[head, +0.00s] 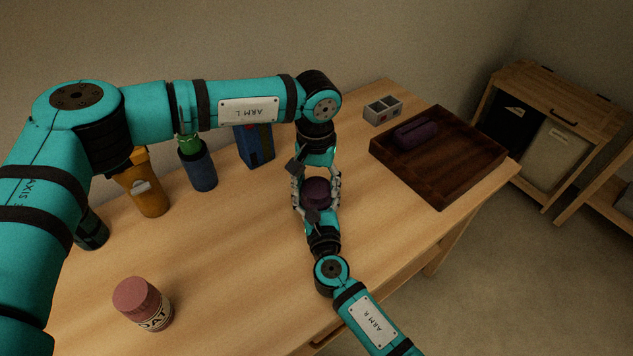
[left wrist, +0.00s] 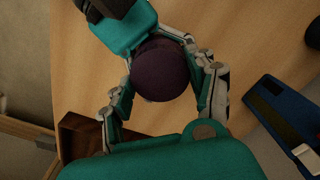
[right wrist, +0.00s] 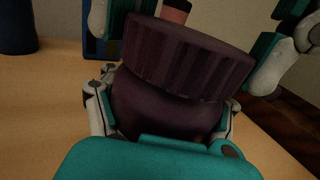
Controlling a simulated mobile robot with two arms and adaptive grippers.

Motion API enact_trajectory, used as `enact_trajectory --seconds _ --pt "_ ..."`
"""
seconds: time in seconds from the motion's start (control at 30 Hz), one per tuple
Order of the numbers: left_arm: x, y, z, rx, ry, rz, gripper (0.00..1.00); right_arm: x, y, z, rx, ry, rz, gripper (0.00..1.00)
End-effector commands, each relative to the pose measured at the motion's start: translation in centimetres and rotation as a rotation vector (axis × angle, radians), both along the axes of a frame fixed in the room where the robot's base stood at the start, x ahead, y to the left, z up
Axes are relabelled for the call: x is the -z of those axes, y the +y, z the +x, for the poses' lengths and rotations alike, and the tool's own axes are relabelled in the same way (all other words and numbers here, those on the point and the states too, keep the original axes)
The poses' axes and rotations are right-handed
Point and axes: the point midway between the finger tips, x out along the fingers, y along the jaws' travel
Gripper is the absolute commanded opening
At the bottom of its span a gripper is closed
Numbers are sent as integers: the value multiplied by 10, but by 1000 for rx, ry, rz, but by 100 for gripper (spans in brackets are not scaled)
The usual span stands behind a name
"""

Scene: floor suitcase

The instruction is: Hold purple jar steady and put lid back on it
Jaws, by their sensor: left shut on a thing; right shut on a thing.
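The purple jar (right wrist: 165,108) stands upright on the table, its dark body between the fingers of my right gripper (head: 320,222). The right gripper is shut on the body, also in the right wrist view (right wrist: 162,115). The ribbed purple lid (right wrist: 188,55) is on top of the jar, lower edge against the body; whether it is fully seated I cannot tell. It shows from above in the left wrist view (left wrist: 163,73). My left gripper (head: 316,180) is above, shut on the lid, with its fingers either side. The jar's neck is hidden.
A dark wooden tray (head: 450,185) holding a purple case (head: 416,134) is at right, with a grey divided box (head: 382,110) behind. An orange bottle (head: 145,190), blue bottle (head: 199,170) and blue box (head: 256,147) stand at back. A pink-lidded jar (head: 143,303) is front left.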

Motion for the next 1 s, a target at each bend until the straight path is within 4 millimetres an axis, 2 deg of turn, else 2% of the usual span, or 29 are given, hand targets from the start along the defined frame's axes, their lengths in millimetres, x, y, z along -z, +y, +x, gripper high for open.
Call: enact_trajectory --seconds 0.1,0.3,0.43,0.7,0.73,0.8,0.9,1.0 --pt "0 0 0 250 1 -1 44 1 0 0 1 1 -1 0" --pt "0 0 0 547 -1 -1 44 1 0 0 1 1 0 0" --pt "0 0 0 612 0 0 44 1 0 0 1 1 0 0" --pt "0 0 0 615 0 0 44 1 -1 0 1 2 0 0" --pt "0 0 0 615 0 0 61 1 -1 0 1 2 0 0" --pt "0 0 0 614 0 0 71 1 -1 0 1 2 0 0" --pt "0 0 0 614 0 0 81 1 -1 0 1 2 0 0" --pt "0 0 0 613 0 0 81 1 -1 0 1 2 0 0"
